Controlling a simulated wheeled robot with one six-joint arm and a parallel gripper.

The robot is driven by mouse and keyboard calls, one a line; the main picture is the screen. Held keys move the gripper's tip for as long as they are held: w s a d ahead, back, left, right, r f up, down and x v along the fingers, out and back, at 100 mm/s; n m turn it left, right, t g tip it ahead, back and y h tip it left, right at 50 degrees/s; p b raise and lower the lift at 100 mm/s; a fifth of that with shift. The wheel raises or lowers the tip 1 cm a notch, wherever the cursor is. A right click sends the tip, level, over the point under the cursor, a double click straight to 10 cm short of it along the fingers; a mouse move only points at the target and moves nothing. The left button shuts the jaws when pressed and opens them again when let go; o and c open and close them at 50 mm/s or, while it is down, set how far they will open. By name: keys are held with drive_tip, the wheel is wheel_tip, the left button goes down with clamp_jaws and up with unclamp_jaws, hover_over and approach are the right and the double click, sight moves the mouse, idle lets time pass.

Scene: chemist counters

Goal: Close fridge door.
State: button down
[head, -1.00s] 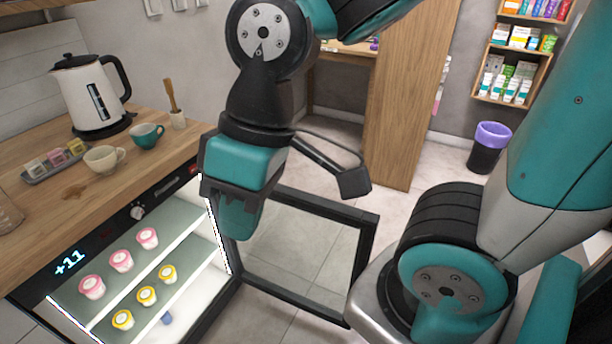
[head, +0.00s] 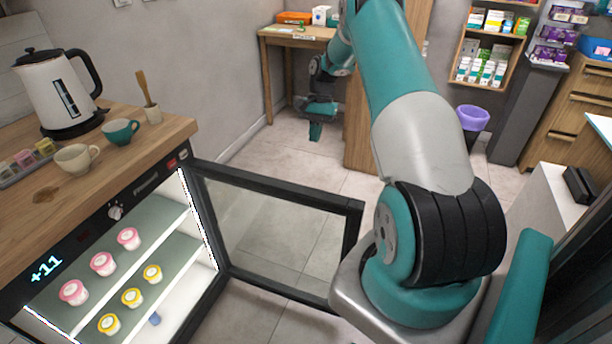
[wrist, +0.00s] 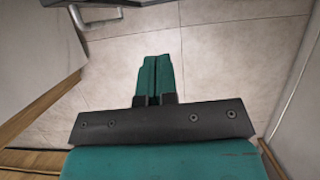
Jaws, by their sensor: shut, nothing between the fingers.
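The fridge (head: 52,286) is set under the wooden counter at the lower left of the head view. Its glass door (head: 275,228) with a black frame stands wide open, reaching out to the right from the fridge's right side. My gripper (head: 315,132) is beyond the open door, apart from it, above the tiled floor. In the wrist view my gripper (wrist: 153,78) is shut with its teal fingers together and nothing between them, pointing over bare floor tiles.
Pink-lidded tubs (head: 103,263) and yellow-lidded tubs (head: 131,297) stand on the fridge shelves. A kettle (head: 62,95) and cups (head: 120,131) stand on the counter (head: 165,138). A wooden desk (head: 270,38) and a purple-rimmed bin (head: 472,117) are farther back. Floor behind the door is clear.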

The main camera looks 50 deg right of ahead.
drive_tip(key=s+a+f+p, duration=0.2)
drive_tip(key=a+f, duration=0.5)
drive_tip(key=f, duration=0.2)
drive_tip(key=shift+s+f+p, duration=0.15)
drive_tip(key=shift+s+p, duration=0.25)
drive_tip(key=shift+a, duration=0.1)
